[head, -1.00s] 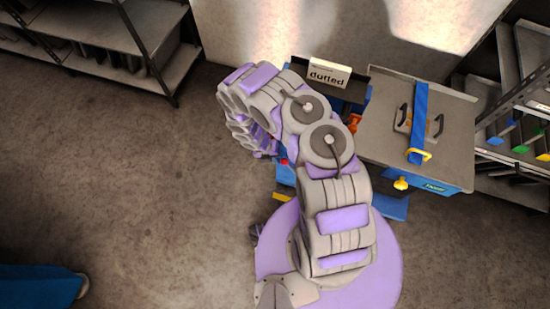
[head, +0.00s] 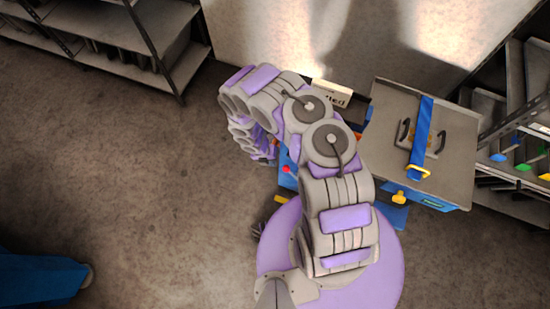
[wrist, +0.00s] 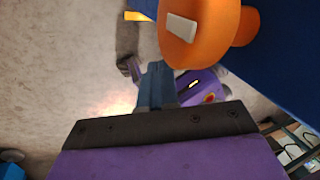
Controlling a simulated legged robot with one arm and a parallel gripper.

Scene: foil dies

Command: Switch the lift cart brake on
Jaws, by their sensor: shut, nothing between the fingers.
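The lift cart (head: 462,160) is blue with a grey top, at the right of the head view. A yellow knob (head: 399,197) sits on its front side. A red knob (head: 286,169) shows low on blue parts beside my arm. In the wrist view my gripper (wrist: 157,72) is shut and empty. A large orange rounded part (wrist: 205,32) with a pale rectangular patch is just beyond and right of the fingertips, against a blue surface (wrist: 285,60). I cannot tell whether the fingers touch it, or which part is the brake. My arm hides the gripper in the head view.
A grey plate with two handles (head: 444,138) lies on the cart top under a blue strap (head: 421,125). A white sign (head: 332,90) stands behind my arm, partly hidden. Shelves stand at the upper left (head: 165,68) and right.

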